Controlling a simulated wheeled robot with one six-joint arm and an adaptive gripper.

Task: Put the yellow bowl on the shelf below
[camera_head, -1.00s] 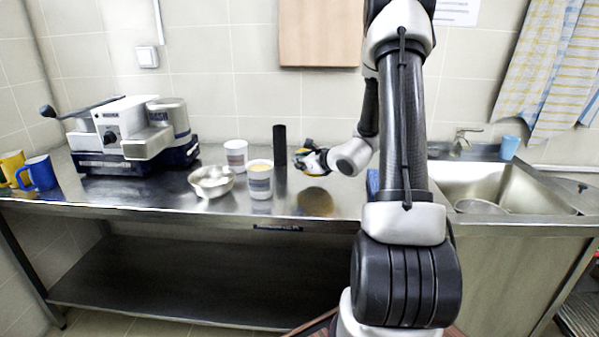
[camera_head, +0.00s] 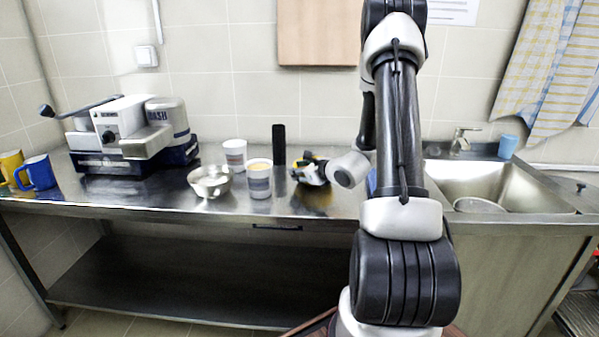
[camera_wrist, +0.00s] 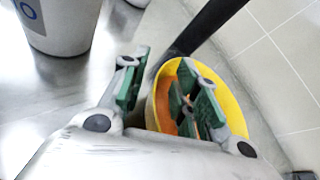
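The yellow bowl (camera_wrist: 234,106) with an orange inside fills the middle right of the wrist view. In the head view it is mostly hidden behind my gripper (camera_head: 308,172), with only bits of yellow showing on the counter. In the wrist view my gripper (camera_wrist: 165,90) is open around the bowl's left wall: one green-padded finger is outside, the other inside the bowl. I cannot tell whether either pad touches the wall. The lower shelf (camera_head: 180,285) under the steel counter is bare.
The cylinder rises close behind the yellow bowl. The sink (camera_head: 490,185) is to the right. The counter's front edge (camera_head: 200,214) overhangs the shelf.

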